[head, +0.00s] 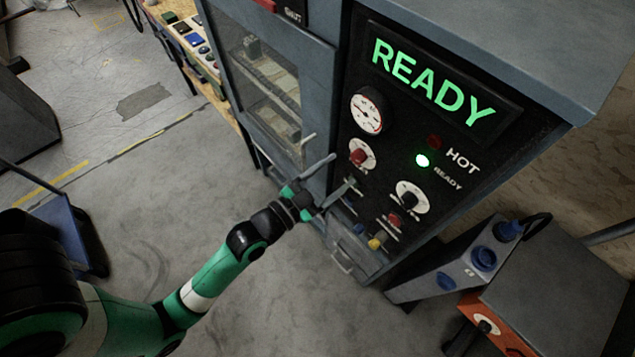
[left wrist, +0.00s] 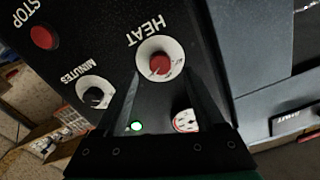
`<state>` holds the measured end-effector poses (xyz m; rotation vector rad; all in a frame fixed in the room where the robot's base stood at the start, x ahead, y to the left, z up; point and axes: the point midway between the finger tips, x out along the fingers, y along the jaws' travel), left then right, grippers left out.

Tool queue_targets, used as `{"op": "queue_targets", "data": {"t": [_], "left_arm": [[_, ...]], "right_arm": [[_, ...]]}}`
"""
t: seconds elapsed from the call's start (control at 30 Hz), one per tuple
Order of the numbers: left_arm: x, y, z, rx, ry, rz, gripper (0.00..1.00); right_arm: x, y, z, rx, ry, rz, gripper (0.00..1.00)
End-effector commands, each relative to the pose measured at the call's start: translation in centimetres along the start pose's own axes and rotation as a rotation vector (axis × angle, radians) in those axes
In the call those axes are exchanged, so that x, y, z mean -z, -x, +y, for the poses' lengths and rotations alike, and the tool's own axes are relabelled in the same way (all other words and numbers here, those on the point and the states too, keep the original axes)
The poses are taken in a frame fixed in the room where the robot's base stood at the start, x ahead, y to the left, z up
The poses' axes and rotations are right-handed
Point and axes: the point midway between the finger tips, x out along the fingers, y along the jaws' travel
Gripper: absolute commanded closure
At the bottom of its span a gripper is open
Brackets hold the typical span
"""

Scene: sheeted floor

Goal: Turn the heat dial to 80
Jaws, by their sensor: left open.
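The heat dial (head: 358,156) is a red knob on a white round scale, on the oven's black control panel. It shows below the upside-down word HEAT in the left wrist view (left wrist: 160,63); its numbers are too small to read. My left gripper (head: 344,168) is open in front of the panel, just below and left of the dial in the head view. In the left wrist view, its two fingers reach toward the dial from both sides, with the knob between their tips. I cannot tell whether they touch it. My right gripper is not in view.
The panel also has a gauge (head: 368,110), a black minutes dial (head: 409,196), a red stop button (left wrist: 41,37), a lit green lamp (head: 422,160) and a READY display (head: 433,82). A handled oven door (head: 275,85) is left of the panel. Floor in front is mostly clear.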

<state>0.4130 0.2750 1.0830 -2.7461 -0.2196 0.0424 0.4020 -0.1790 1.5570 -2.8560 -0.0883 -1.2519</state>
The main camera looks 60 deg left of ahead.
Motion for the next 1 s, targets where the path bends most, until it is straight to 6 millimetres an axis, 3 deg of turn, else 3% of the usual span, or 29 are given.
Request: {"op": "queue_targets", "data": {"t": [0.2,0.33,1.0], "left_arm": [[-0.2,5.1,0.1,-0.001,0.000,-0.004,0.29],[-0.1,6.8,0.0,0.001,0.000,-0.001,0.29],[0.1,7.2,0.2,-0.005,-0.002,0.003,0.29]], "right_arm": [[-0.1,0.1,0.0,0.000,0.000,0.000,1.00],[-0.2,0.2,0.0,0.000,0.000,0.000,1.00],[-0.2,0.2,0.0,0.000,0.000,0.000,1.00]]}}
